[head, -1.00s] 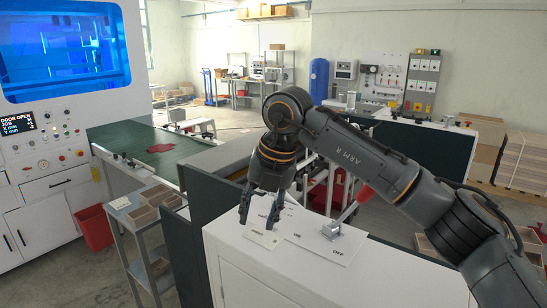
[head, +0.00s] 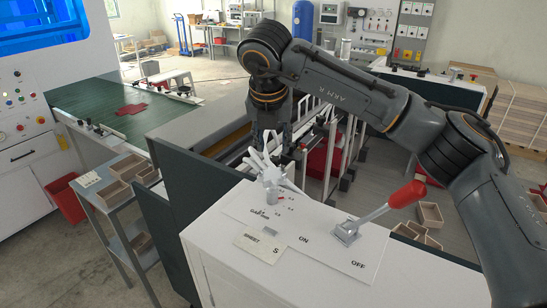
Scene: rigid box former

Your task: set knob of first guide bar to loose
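My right gripper (head: 271,143) hangs down just beyond the white cabinet top, in front of the rails of the machine behind. Its two dark fingers look parted, with nothing seen between them. Upright metal bars and rails (head: 333,150) with small dark fittings stand to its right; I cannot tell which is the first guide bar or how its knob is set. Small dark knobs also sit along the edge of the green table, by its near rail (head: 92,128) and its far rail (head: 183,92). My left gripper is out of view.
A grey trolley (head: 100,190) with bins stands left.

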